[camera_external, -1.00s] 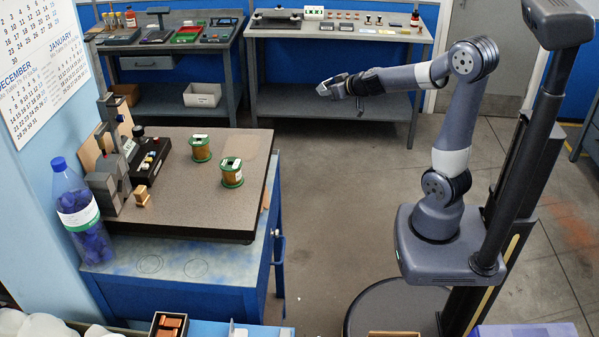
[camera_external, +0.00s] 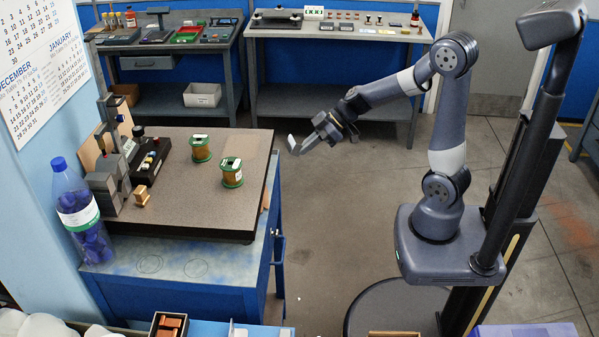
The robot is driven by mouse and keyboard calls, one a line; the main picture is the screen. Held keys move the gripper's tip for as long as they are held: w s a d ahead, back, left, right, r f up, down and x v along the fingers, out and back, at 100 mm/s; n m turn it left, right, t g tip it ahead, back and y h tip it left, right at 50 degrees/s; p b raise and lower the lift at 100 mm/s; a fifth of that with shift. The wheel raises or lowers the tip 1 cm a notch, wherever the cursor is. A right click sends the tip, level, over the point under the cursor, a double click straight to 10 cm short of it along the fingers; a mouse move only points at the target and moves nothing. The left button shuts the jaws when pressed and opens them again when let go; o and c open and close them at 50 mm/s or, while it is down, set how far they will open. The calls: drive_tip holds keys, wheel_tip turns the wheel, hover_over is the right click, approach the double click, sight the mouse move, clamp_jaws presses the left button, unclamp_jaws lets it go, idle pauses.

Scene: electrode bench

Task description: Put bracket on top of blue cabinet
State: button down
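The blue cabinet (camera_external: 180,296) stands at the left, with a worn blue-grey top. A speckled board (camera_external: 210,222) covers most of that top, leaving a bare strip along the front edge. My gripper (camera_external: 304,143) is in the air to the right of the cabinet's back right corner, pointing left and down. A small pale piece (camera_external: 292,142) shows at its fingertips. It may be the bracket or a lit part of a finger; I cannot tell. I cannot pick out the bracket for certain elsewhere.
Two copper-coloured spools (camera_external: 232,173), a black control box (camera_external: 152,160) and a grey stand (camera_external: 108,185) are on the board. A blue bottle (camera_external: 82,212) stands at the cabinet's left. Small trays (camera_external: 168,325) line the front edge. Open floor lies right of the cabinet.

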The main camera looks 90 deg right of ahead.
drive_tip(key=w+a+f+n+t+h+b, duration=0.2)
drive_tip(key=a+n, duration=1.4)
drive_tip(key=a, duration=1.1)
drive_tip(key=w+a+f+n+t+h+b, duration=0.1)
drive_tip(key=w+a+n+t+b, duration=0.15)
drive_tip(key=a+n, duration=1.95)
drive_tip(key=a+f+m+b, duration=0.1)
drive_tip(key=a+f+m, duration=0.1)
drive_tip(key=a+f+m+b, duration=0.3)
drive_tip(key=f+m+b, duration=0.1)
drive_tip(key=f, duration=0.1)
drive_tip(key=shift+w+a+g, duration=0.1)
drive_tip(key=shift+a+g, duration=0.15)
drive_tip(key=shift+a, duration=0.15)
drive_tip(key=c, duration=2.1)
unclamp_jaws()
drive_tip(key=shift+f+b, duration=0.35)
drive_tip(key=shift+f, duration=0.25)
drive_tip(key=shift+c, duration=0.2)
drive_tip(key=o, duration=0.5)
drive_tip(key=shift+o, duration=0.2)
